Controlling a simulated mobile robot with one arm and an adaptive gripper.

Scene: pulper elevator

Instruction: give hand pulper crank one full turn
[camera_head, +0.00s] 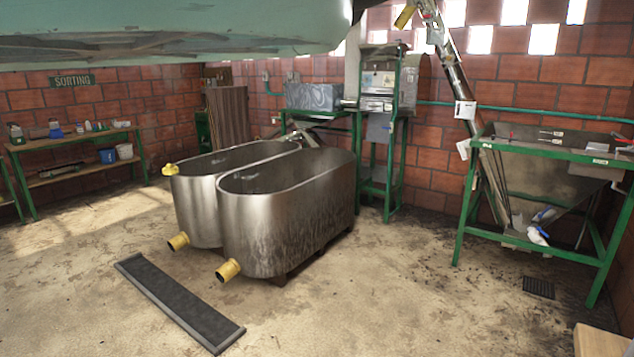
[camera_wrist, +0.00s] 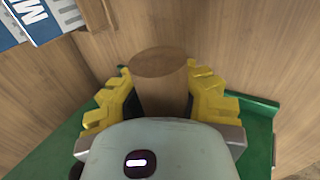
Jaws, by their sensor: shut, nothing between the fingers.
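In the wrist view my gripper (camera_wrist: 160,90) has its yellow fingers to the left and right of a brown wooden cylinder (camera_wrist: 162,66) with a flat round end, which looks like a handle. I cannot tell whether the fingers touch it. The part that it is fixed to is hidden, so I cannot confirm that it is the crank. A green surface (camera_wrist: 60,150) shows below and beside the gripper. In the head view my gripper is not visible, and I cannot pick out a hand pulper crank there.
The wrist view shows wood-grained panels (camera_wrist: 255,50) and a blue-and-white sign (camera_wrist: 40,18). In the head view, two steel tanks (camera_head: 290,225) stand mid-floor, with a dark grate (camera_head: 180,305) before them. A green-framed hopper (camera_head: 545,180) stands right, a workbench (camera_head: 75,150) left. Front floor is open.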

